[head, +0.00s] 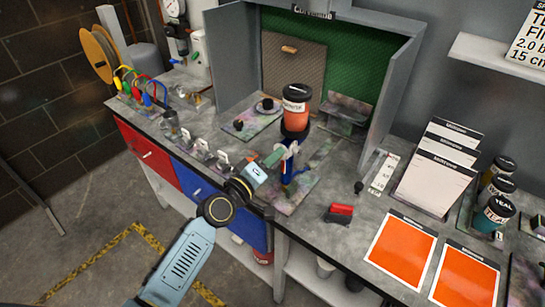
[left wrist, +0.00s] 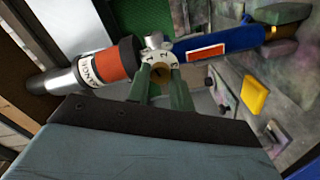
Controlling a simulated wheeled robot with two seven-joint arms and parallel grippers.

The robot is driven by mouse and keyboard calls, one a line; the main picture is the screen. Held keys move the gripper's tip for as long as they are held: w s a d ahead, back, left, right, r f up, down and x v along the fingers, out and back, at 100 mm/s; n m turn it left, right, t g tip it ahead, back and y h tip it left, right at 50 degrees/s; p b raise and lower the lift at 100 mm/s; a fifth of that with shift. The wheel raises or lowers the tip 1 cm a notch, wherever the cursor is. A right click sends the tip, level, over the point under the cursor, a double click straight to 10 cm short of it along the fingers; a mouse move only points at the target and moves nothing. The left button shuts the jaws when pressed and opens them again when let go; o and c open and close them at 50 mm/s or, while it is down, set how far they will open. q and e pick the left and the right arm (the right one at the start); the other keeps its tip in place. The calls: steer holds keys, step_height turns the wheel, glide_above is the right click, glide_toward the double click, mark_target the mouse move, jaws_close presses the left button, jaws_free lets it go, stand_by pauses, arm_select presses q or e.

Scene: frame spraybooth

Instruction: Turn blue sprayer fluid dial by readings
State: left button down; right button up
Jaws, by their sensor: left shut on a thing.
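The blue sprayer (head: 287,150) stands upright on the bench in front of the booth, with an orange cup (head: 295,112) with a black lid on top. In the left wrist view the sprayer's blue body (left wrist: 215,42) lies across the top and its orange cup (left wrist: 105,66) is at left. My left gripper (head: 279,156) reaches the sprayer from the front. In the left wrist view its green fingers (left wrist: 157,82) are shut on the brass fluid dial (left wrist: 161,74). A pale ring around the dial shows numerals, including 1 and 2. My right gripper is not in view.
Orange sample panels (head: 401,248) and white cards (head: 438,170) lie to the right, near dark-lidded cans (head: 493,214). A red-and-black block (head: 340,213) sits near the front edge. Small white tags (head: 200,145) stand left of the sprayer. The booth wall (head: 393,100) rises behind.

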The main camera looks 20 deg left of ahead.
arm_select(q)
steer(key=shift+n, duration=1.2)
steer(key=c, duration=1.2)
jaws_free()
steer(key=shift+c, duration=0.2)
steer(key=shift+s, duration=0.15)
steer(key=b+v, duration=0.1)
steer(key=v, duration=1.2)
steer(key=shift+b, duration=0.3)
